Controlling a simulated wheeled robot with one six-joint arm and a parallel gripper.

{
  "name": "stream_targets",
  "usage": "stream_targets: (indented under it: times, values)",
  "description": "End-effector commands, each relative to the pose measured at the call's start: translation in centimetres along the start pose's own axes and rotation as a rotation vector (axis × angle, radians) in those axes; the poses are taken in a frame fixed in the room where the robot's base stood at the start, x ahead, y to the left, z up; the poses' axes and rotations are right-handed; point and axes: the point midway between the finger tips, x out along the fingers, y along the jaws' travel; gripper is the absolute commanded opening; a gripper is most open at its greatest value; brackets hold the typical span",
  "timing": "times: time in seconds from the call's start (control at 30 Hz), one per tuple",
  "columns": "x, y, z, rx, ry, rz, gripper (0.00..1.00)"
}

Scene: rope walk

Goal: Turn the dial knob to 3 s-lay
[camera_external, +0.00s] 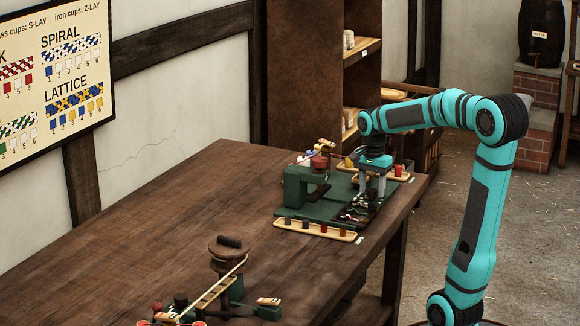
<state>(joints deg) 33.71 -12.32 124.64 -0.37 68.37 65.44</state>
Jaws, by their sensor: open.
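A green machine (298,188) stands on a green base plate on the wooden table, with a round red part (319,162) on top. My gripper (372,190) points down over the right part of the green base. Its two grey fingers are apart, and nothing shows between them. Small dark and light parts (354,213) lie just below and in front of the fingers. I cannot make out which part is the dial knob, nor any number or mark on it; my gripper may hide some of it.
A wooden tray (330,233) with several small cups lies along the base's front edge. Another tray with coloured pieces (398,173) is behind my gripper. A wooden-topped device (228,250) stands at the table's near end. The table's (150,215) left middle is clear.

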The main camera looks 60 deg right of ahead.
Motion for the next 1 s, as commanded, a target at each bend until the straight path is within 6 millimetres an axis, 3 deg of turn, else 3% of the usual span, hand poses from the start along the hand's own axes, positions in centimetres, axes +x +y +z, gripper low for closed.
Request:
stream_targets:
  times: [0.1, 0.33, 0.67, 1.0]
  values:
    - [-0.01, 0.0, 0.0, 0.0, 0.0, 0.0, 0.48]
    - [-0.02, 0.01, 0.0, 0.0, 0.0, 0.0, 0.06]
    - [-0.04, 0.0, 0.0, -0.042, 0.0, 0.0, 0.06]
    - [-0.05, -0.02, 0.02, -0.27, 0.003, 0.0, 0.06]
